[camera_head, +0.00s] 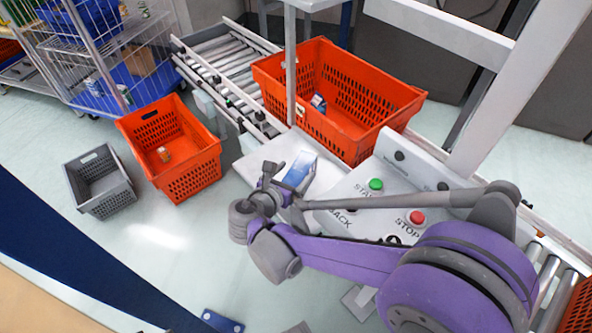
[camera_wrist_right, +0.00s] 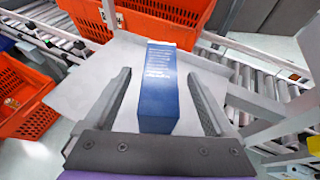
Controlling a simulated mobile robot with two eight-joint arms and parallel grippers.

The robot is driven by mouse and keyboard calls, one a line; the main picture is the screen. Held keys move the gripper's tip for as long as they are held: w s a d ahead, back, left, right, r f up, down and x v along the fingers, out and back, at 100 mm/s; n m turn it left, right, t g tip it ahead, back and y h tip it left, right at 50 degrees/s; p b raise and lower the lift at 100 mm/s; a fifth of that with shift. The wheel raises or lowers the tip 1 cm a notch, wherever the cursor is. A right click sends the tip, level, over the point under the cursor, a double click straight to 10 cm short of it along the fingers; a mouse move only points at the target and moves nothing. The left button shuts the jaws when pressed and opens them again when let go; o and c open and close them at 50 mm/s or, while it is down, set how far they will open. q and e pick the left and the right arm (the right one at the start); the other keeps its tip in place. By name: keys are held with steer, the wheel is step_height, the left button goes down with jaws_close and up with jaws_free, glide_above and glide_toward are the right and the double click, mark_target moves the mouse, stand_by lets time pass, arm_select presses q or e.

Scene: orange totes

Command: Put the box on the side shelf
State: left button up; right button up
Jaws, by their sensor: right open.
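The blue and white box (camera_head: 300,168) is at the white side shelf (camera_head: 250,168), beside the big orange tote. In the right wrist view the box (camera_wrist_right: 160,92) shows a blue face with pale print and a white far end. The white shelf (camera_wrist_right: 75,85) spreads behind and to both sides of it. My right gripper (camera_head: 283,186) is at the box and open. In the right wrist view its two fingers (camera_wrist_right: 158,76) stand left and right of the box, with a gap on each side. My left gripper is not seen.
A large orange tote (camera_head: 350,125) with a small item inside stands on the roller conveyor (camera_head: 225,68). A sloped panel with START and STOP buttons (camera_head: 417,217) is right of the shelf. Another orange tote (camera_head: 195,175) and a grey crate (camera_head: 110,197) stand left. A grey post (camera_head: 291,70) rises by the tote.

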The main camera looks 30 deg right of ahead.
steer(key=p+v, duration=0.1)
steer(key=v, duration=0.9)
steer(key=shift+s+a+r, duration=0.15)
steer(key=shift+s+a, duration=0.1)
